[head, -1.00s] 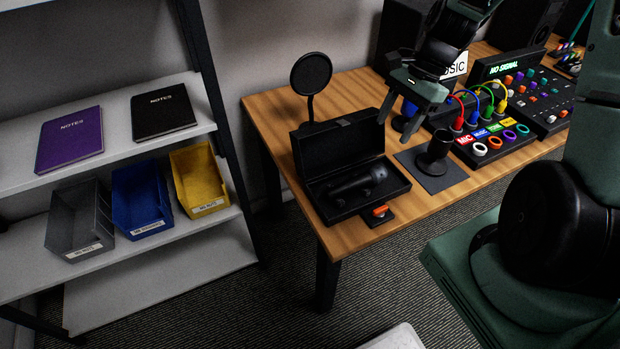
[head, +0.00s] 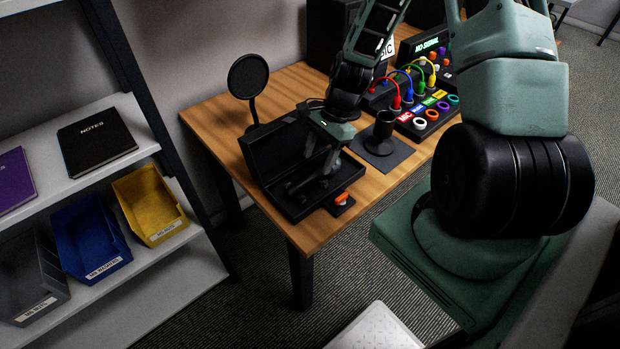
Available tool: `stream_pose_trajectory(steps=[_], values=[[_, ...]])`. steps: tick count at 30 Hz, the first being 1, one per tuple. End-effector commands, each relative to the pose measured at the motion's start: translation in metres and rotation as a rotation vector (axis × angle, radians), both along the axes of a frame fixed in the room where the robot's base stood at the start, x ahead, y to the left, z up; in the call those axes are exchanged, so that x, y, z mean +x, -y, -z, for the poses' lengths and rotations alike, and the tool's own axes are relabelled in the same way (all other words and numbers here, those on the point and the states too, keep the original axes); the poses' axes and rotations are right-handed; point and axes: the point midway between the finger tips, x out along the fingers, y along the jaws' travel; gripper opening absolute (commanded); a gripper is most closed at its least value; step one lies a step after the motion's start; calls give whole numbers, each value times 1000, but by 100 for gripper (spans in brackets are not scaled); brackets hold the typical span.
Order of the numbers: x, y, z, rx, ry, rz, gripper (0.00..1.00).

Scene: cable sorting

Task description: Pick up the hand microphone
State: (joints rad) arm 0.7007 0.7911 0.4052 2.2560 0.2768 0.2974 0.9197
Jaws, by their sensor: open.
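The hand microphone (head: 296,186) is black and lies in an open black case (head: 258,165) near the table's front left corner. My gripper (head: 318,168) is open and points down over the case, its fingers reaching toward the microphone. The gripper and the dark case interior hide much of the microphone. I cannot tell whether the fingers touch it.
A black holder (head: 383,130) stands on a dark pad right of the case. A red-orange switch (head: 342,198) sits in front. A round pop filter (head: 248,76) stands behind. A cable panel (head: 425,108) is farther right. A shelf with bins (head: 150,204) stands left.

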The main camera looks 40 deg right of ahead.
Motion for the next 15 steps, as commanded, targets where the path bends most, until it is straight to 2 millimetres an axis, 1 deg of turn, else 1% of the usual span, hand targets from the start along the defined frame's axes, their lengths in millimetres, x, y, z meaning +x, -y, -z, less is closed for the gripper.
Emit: stream_pose_trajectory(steps=[4,12,15], values=[[-1,-5,8,1,-1,0,56],[-4,-20,41,1,-1,-2,56],[-4,-22,47,0,0,-1,56]])
